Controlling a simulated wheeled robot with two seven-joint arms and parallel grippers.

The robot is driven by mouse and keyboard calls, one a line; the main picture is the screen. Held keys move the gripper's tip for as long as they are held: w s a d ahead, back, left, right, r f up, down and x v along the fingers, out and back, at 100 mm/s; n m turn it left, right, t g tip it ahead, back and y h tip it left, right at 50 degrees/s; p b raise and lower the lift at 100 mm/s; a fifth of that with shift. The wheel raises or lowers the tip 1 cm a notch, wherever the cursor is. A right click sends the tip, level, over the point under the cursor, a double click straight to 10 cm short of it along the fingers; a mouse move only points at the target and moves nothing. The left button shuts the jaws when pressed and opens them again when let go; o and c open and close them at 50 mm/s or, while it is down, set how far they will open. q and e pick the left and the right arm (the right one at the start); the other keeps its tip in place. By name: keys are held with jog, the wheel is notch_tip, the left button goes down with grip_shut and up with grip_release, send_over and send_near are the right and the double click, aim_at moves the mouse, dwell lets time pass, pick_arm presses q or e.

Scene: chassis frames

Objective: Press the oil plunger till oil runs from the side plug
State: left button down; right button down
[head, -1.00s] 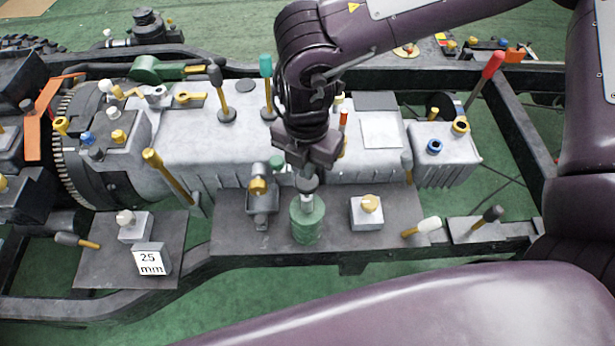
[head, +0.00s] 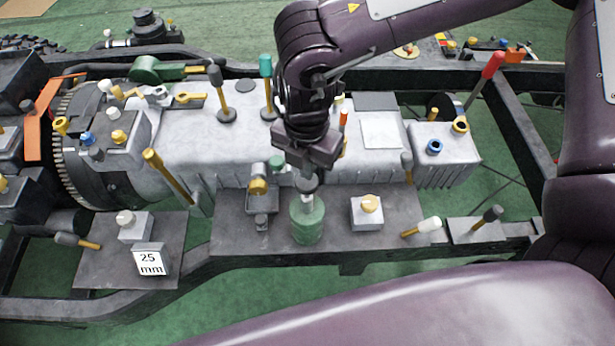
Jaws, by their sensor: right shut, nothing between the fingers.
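A green oil can (head: 307,222) stands upright on the dark plate in front of the grey gearbox. Its plunger rises from the top, with a pale rod and a dark knob (head: 307,183). My right gripper (head: 307,174) points down directly over the knob, shut and empty. Its tips are at the knob; whether they touch it I cannot tell. A brass fitting (head: 258,186) shows left of the can, possibly the side plug, above a small grey tray (head: 262,203). I see no clear oil flow there. My left gripper is not in view.
A grey block with a brass knob (head: 369,205) stands right of the can. Several upright levers, including a green-topped one (head: 266,80) and a brass-handled one (head: 168,175), stand around the gearbox (head: 190,140).

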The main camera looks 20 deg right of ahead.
dwell(0.4)
jog(key=shift+f+b, duration=1.55)
jog(key=shift+f, duration=0.5)
jog(key=shift+r+p, duration=3.15)
jog(key=shift+r, duration=0.7)
